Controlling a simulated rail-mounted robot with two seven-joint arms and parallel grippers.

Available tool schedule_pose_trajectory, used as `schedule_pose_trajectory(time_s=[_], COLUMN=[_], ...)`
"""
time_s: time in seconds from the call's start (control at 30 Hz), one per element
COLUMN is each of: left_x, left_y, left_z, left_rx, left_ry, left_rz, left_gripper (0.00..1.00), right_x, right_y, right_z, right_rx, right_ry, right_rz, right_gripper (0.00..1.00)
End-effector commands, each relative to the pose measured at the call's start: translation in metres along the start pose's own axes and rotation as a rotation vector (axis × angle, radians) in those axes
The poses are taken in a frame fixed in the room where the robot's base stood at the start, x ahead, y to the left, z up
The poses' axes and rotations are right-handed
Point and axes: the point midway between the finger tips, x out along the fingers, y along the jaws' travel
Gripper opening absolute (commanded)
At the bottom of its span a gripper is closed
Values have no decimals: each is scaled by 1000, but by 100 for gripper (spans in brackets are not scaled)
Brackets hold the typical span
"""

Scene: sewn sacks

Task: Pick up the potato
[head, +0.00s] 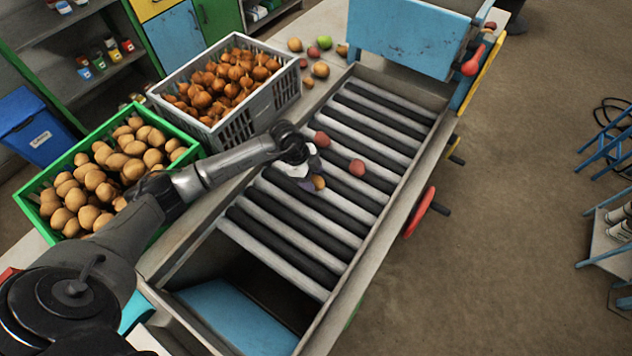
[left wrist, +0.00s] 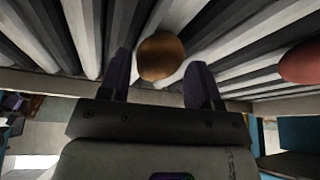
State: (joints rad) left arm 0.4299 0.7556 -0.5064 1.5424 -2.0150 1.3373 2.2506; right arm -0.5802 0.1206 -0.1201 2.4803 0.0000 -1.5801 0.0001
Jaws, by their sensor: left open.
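A brown potato (head: 319,183) lies on the roller conveyor, right at my left gripper (head: 310,184). In the left wrist view the potato (left wrist: 161,56) sits between the two spread fingers of the left gripper (left wrist: 161,82), toward their tips, with gaps on both sides. The left gripper is open; in the head view its wrist partly hides the fingers. Two reddish potatoes lie on the rollers nearby, one behind the gripper (head: 322,139) and one to its right (head: 357,167). My right gripper is not in view.
A green crate of potatoes (head: 192,147) and a grey crate of onions (head: 236,119) stand left of the conveyor. Several loose vegetables lie behind it near a blue hopper (head: 405,38). The front rollers (head: 270,253) are clear.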

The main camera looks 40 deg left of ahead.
Motion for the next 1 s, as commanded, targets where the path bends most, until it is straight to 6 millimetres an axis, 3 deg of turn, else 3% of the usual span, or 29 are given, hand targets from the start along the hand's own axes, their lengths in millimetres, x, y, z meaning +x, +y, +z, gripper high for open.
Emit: schedule_pose_trajectory(time_s=[0.2, 0.5, 0.83, 1.0], left_x=[21, 23, 23, 22], left_y=[0, 0, 0, 0], left_z=[0, 0, 0, 0], left_rx=[0, 1, 0, 1], left_ry=[0, 0, 0, 1], left_rz=[0, 0, -1, -1], left_gripper=[58, 58, 27, 27], right_x=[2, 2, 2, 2], right_y=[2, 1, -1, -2], right_z=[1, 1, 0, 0], right_rx=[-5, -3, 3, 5], right_ry=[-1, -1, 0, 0], right_rz=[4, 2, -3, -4], right_gripper=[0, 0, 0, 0])
